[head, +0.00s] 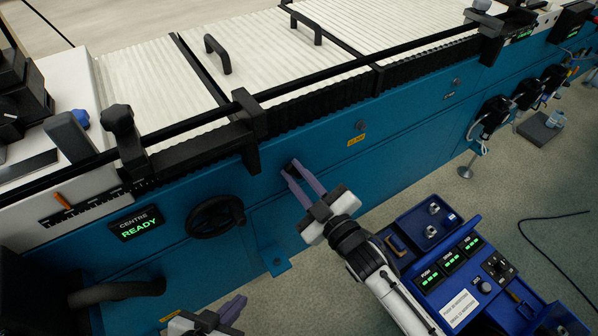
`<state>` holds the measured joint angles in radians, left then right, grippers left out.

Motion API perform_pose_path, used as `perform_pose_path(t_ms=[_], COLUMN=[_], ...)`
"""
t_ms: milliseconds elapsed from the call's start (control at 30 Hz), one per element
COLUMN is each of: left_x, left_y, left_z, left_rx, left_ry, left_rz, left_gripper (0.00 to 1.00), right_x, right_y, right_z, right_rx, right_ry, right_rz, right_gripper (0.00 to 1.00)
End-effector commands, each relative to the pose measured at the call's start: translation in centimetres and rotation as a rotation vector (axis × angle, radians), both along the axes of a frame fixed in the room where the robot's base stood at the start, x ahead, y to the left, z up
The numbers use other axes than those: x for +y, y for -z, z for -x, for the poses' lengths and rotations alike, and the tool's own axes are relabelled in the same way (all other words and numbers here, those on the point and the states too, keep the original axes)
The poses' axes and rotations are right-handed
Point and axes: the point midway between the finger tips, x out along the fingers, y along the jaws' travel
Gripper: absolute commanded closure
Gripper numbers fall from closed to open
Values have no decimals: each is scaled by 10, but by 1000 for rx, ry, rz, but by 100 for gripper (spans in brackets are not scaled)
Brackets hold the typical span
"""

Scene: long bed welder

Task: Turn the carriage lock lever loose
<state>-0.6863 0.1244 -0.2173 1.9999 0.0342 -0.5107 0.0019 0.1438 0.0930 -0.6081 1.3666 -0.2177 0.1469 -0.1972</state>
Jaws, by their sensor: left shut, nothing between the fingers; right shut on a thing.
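My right gripper (292,169) has its two purple fingers pointing up at the blue front of the welder. It is shut on a small dark part (289,167) at the blue panel, just below the black carriage bracket. This part looks like the carriage lock lever, but the fingers hide most of it and its angle cannot be told. My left gripper (240,302) is low at the bottom edge, shut and empty, away from the machine's controls.
A black handwheel (214,217) and a green "CENTRE READY" display (135,224) are left of my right gripper. A blue control console (440,250) stands close at the right, near my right arm. Floor shows between the console and the welder.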

Motion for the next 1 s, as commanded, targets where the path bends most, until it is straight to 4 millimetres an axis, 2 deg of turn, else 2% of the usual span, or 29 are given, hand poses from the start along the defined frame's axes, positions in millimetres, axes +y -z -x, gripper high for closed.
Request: perform_pose_path(t_ms=[667,700,767,1000], left_x=[0,0,0,0], left_y=[-1,-1,-1,-1], left_z=[0,0,0,0], left_rx=[-1,-1,-1,-2], left_ry=[-1,-1,-1,-1], left_rz=[1,1,1,1], left_gripper=[100,100,100,100], right_x=[1,1,1,2], right_y=[3,3,3,2], right_z=[2,2,2,1], right_rx=[-33,-33,-32,-32], right_ry=[-1,-1,-1,0], right_rz=[50,50,49,47], right_gripper=[100,76,66,64])
